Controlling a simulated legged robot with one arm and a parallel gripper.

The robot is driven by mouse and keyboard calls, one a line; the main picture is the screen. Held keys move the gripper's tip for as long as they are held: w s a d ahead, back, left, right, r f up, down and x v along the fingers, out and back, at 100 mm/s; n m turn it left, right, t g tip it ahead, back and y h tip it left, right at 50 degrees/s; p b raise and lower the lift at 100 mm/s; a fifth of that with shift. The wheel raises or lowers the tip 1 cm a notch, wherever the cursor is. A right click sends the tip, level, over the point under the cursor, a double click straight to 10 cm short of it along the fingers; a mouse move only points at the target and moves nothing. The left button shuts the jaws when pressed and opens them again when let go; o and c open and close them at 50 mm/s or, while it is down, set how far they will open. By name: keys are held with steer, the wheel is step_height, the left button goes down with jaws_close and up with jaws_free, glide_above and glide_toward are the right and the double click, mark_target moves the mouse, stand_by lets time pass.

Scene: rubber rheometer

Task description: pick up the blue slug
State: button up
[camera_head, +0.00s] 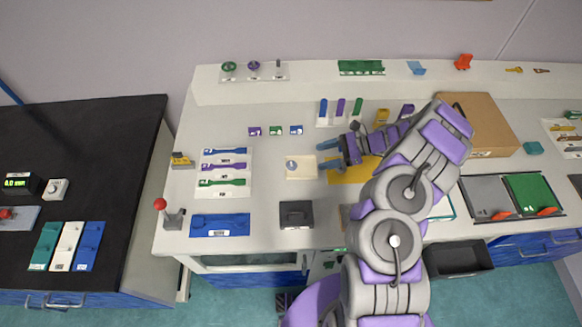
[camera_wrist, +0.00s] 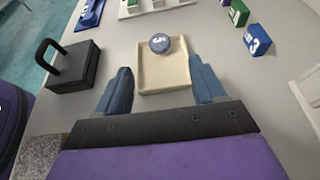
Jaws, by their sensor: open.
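A round blue-grey slug (camera_wrist: 160,43) with a white mark on top sits near the far edge of a square cream tray (camera_wrist: 163,78) in the wrist view. In the head view the slug (camera_head: 291,165) is at the left part of the tray (camera_head: 304,174). My gripper (camera_head: 322,157) is beside the tray's right side in the head view. In the wrist view my gripper (camera_wrist: 160,68) is open and empty, its blue fingers on either side of the tray, with the slug beyond the fingertips. The slug is fully visible.
Green and blue numbered blocks (camera_wrist: 257,40) stand right of the tray in the wrist view. A black block with a handle (camera_wrist: 74,68) stands to the left. In the head view, a board with coloured dumbbell-shaped pieces (camera_head: 223,190) lies left of the tray, and a cardboard box (camera_head: 490,125) stands right.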

mark_target(294, 165)
steer(key=x, duration=0.5)
steer(key=shift+b, duration=0.4)
steer(key=b+x, duration=0.1)
steer(key=x, duration=0.4)
steer(key=shift+s+d, duration=0.1)
steer(key=shift+f, duration=0.15)
